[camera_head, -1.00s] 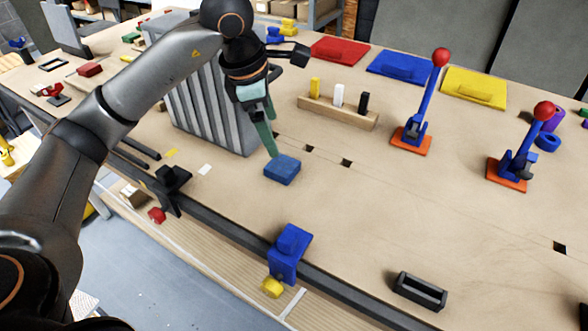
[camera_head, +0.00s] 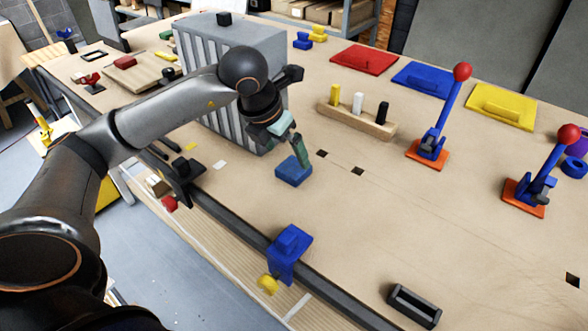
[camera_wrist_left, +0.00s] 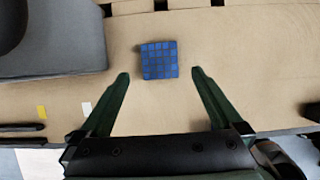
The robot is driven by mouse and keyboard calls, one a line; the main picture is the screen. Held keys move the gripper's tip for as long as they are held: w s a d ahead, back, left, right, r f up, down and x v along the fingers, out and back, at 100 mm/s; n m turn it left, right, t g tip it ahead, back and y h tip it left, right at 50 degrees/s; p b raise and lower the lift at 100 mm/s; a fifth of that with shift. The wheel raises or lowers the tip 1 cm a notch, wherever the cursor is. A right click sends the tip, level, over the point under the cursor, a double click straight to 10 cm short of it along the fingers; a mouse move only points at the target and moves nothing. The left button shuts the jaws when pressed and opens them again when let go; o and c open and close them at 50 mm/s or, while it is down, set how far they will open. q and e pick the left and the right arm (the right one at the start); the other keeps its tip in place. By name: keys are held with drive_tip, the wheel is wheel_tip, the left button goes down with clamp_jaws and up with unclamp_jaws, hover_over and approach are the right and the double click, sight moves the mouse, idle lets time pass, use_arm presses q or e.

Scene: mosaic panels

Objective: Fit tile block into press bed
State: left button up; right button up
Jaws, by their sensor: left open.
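The tile block (camera_head: 293,172) is a blue square block lying on the workbench. In the left wrist view its top (camera_wrist_left: 158,60) shows a grid of small blue tiles. My left gripper (camera_head: 299,155) is above the block, fingers pointing down, and hides part of its far side. In the left wrist view the gripper (camera_wrist_left: 160,73) is open and empty. The block appears just beyond the fingertips, centred between them, with bare bench on both sides. I cannot tell for sure which thing is the press bed. My right gripper is not in view.
A ribbed grey box (camera_head: 220,90) stands close behind my left arm. A wooden rack (camera_head: 357,120) with three pegs and two red-knobbed levers (camera_head: 433,125) stand to the right. A blue clamp (camera_head: 289,250) and a dark slotted holder (camera_head: 414,305) are near the front edge.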

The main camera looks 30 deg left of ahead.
sight(293, 167)
use_arm(q)
drive_tip(key=p+x, duration=0.1)
drive_tip(key=x, duration=0.5)
drive_tip(key=shift+f, duration=0.25)
drive_tip(key=shift+c, duration=0.2)
drive_tip(key=shift+r, duration=0.1)
clamp_jaws()
idle(0.4)
